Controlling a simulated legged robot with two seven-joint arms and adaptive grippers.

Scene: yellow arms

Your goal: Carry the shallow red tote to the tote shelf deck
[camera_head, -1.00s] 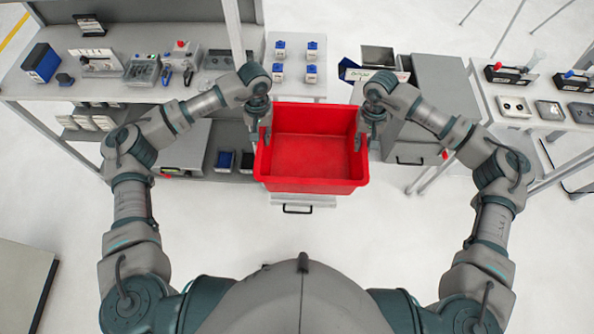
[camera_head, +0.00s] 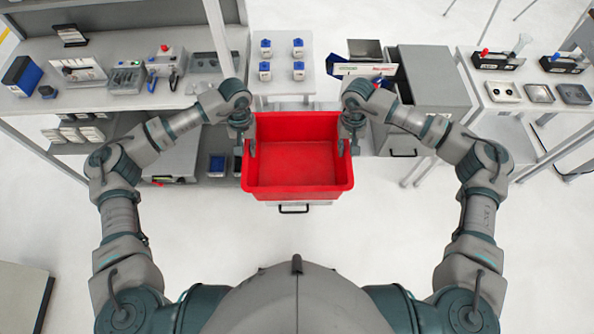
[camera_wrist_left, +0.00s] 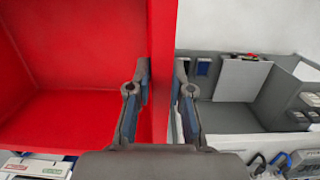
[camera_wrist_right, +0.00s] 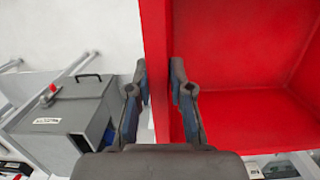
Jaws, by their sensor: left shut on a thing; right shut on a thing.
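The shallow red tote (camera_head: 297,165) is held level between my two arms in the head view, and it looks empty. My left gripper (camera_head: 247,148) is shut on the tote's left wall. In the left wrist view its fingers (camera_wrist_left: 160,95) straddle the red wall, one inside and one outside. My right gripper (camera_head: 348,147) is shut on the tote's right wall. In the right wrist view its fingers (camera_wrist_right: 160,90) pinch that wall the same way. I cannot tell which surface is the tote shelf deck.
A long workbench (camera_head: 120,100) with shelves and devices stands at the left. A small table (camera_head: 283,84) with several blue-topped blocks is beyond the tote. A grey cabinet (camera_head: 435,85) stands to the right, with another table (camera_head: 520,105) further right. The white floor in front is clear.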

